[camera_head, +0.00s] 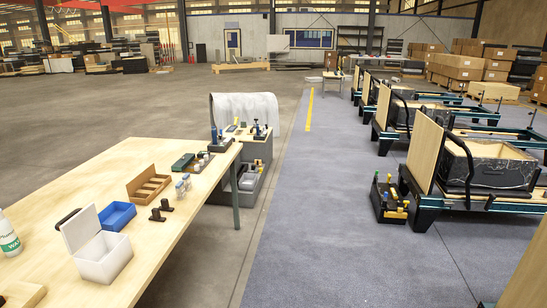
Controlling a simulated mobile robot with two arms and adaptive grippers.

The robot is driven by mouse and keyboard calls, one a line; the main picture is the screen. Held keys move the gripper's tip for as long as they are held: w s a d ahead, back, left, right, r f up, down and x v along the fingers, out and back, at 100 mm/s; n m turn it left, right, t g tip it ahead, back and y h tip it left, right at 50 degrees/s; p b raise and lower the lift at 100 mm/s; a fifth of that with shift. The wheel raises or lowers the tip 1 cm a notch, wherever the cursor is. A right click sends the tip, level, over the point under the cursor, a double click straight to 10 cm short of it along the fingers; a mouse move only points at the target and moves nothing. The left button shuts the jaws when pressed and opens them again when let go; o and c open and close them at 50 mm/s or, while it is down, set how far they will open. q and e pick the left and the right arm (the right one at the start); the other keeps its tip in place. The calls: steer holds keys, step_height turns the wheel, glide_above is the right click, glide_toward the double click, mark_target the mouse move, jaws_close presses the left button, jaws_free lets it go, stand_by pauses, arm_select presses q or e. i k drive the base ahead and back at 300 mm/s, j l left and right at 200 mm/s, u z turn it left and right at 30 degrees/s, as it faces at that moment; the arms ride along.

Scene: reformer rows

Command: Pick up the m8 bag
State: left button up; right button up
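I cannot make out a bag marked m8 in the camera_head view, and no label is readable at this size. Small clear containers with blue tops (181,189) stand on the wooden table (165,237); I cannot tell what they hold. An open white box (104,258) with its lid raised, a blue bin (117,215) and a wooden divided tray (149,185) are also on the table. Neither of my grippers is in view.
A white bottle (8,235) stands at the table's left edge. A grey cart (254,150) with tools stands beyond the table. A black tool caddy (389,200) sits on the floor by the reformers (480,165). The grey floor strip (325,210) between is clear.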

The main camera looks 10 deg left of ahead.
mark_target(180, 187)
steer(key=i, duration=2)
steer(key=i+l, duration=0.1)
steer(key=i, duration=0.4)
steer(key=i+l, duration=0.15)
steer(key=i, duration=0.4)
steer(key=i+l, duration=0.1)
steer(key=i, duration=0.4)
steer(key=u, duration=2.25)
